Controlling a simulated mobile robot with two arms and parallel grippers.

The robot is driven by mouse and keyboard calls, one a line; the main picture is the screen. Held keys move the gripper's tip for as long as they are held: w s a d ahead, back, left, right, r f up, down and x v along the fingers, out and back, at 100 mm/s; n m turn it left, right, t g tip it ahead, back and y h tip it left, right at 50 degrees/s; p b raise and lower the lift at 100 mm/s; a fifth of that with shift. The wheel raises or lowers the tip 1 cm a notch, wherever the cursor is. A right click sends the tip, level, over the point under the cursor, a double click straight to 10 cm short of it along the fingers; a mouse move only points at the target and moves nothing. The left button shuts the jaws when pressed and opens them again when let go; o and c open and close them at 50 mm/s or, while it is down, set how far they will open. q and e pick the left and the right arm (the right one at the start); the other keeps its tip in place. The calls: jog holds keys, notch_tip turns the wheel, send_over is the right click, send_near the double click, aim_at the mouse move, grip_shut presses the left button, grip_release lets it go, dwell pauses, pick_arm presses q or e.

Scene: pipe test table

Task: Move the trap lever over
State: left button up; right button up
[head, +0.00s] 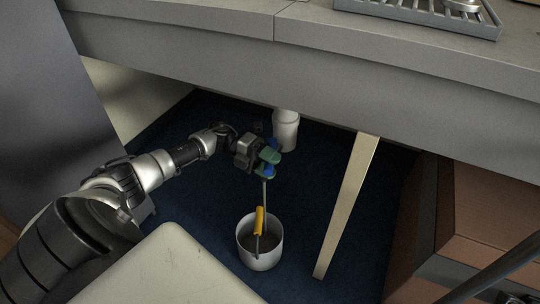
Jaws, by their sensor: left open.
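A white trap pipe (286,132) hangs below the underside of the counter, near the picture's middle. I cannot make out a separate lever on it; the gripper hides part of the space in front. My left gripper (269,159) is under the counter, in front of and just below-left of the pipe in the picture. Its blue and green fingertips are apart and nothing shows held between them. Whether a fingertip touches the pipe, I cannot tell. My right gripper is not in view.
A white bucket (246,258) stands on the dark blue floor (330,285) below the gripper, with a yellow-handled tool (259,221) in it. A pale slanted leg (347,205) stands to the right. A brown wooden cabinet (480,205) is further right. The grey counter edge (300,72) overhangs.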

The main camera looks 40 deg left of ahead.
pick_arm(q)
jog(key=v, duration=1)
jog(key=shift+a+r+p, duration=0.15)
jog(key=shift+a+p, duration=0.2)
jog(key=shift+s, duration=0.1)
